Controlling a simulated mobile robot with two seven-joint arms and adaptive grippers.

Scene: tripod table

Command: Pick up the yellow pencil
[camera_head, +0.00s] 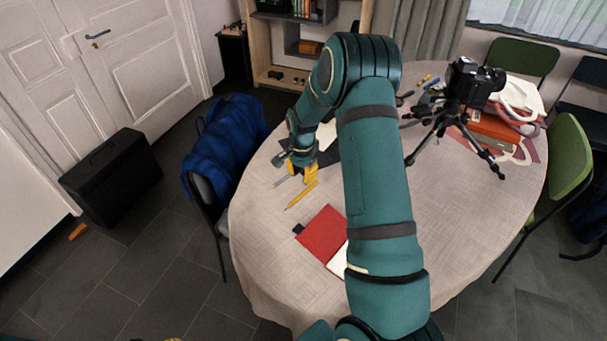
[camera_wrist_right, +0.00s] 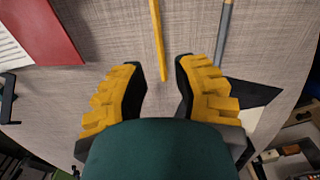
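My right gripper (camera_head: 303,173) is over the table just beyond the pencil's far end in the head view. In the right wrist view the pencil (camera_wrist_right: 158,40) points down toward the space between the fingers, with its end near the fingertip line. The right gripper (camera_wrist_right: 160,68) is open, with nothing between its fingers. I cannot tell its exact height above the table. My left gripper is not in view.
A grey pen-like object (camera_wrist_right: 224,35) lies beside the pencil. A red book (camera_head: 321,234) lies nearby, partly behind my arm. A camera on a tripod (camera_head: 468,90) stands at the right.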

